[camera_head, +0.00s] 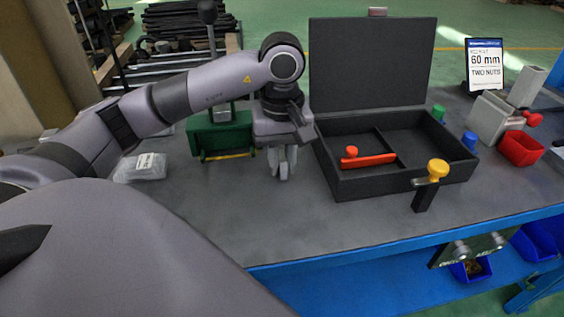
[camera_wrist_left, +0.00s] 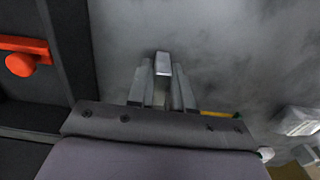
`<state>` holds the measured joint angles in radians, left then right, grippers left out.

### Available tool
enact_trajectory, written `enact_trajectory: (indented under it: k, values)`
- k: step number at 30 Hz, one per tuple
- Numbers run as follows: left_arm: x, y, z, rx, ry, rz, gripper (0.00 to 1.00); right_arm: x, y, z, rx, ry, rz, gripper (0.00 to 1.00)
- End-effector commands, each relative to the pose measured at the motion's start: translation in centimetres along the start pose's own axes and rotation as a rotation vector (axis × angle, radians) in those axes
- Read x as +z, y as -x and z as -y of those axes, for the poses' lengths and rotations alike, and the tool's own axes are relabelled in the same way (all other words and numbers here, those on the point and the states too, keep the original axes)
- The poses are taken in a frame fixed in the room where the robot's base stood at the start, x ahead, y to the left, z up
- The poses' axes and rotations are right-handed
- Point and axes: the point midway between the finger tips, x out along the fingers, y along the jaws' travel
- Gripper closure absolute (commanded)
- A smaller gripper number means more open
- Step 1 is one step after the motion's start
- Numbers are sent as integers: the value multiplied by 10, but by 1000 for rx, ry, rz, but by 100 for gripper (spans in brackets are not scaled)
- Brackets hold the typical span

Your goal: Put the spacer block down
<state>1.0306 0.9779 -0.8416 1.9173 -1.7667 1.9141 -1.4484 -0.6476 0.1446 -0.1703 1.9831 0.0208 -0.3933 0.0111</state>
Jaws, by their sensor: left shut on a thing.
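My left gripper (camera_head: 282,172) points down over the grey table, just left of the open black case. In the left wrist view its two grey fingers (camera_wrist_left: 162,88) are shut on the spacer block (camera_wrist_left: 163,64), a small silver-grey block whose end shows between them. In the head view the block is hard to tell from the fingers. I cannot tell whether its lower end touches the table. My right gripper is out of view.
The black case (camera_head: 395,187) holds an orange-red tool (camera_head: 368,160); a yellow-knobbed piece (camera_head: 437,170) is at its front right. A green box (camera_head: 222,135) and a clear bag (camera_head: 142,168) stand left. The front table (camera_head: 300,230) is clear. A sign (camera_head: 485,65) reads "60 mm, TWO NUTS".

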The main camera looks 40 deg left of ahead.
Motion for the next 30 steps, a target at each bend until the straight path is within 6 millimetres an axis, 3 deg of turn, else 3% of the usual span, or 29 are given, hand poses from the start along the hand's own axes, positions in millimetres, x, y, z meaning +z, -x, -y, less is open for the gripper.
enact_trajectory:
  k: [12, 13, 15, 26, 30]
  values:
    - [0, -10, 0, 1, 0, -1, 100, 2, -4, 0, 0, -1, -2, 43]
    - [0, -8, 0, 1, 0, -1, 70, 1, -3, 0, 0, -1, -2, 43]
    - [0, -8, 0, 1, 0, 0, 55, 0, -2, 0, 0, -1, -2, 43]
    - [0, -4, 0, 1, 0, 0, 55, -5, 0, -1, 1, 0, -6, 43]
    - [-1, 13, -1, 5, 0, -4, 55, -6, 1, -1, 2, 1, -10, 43]
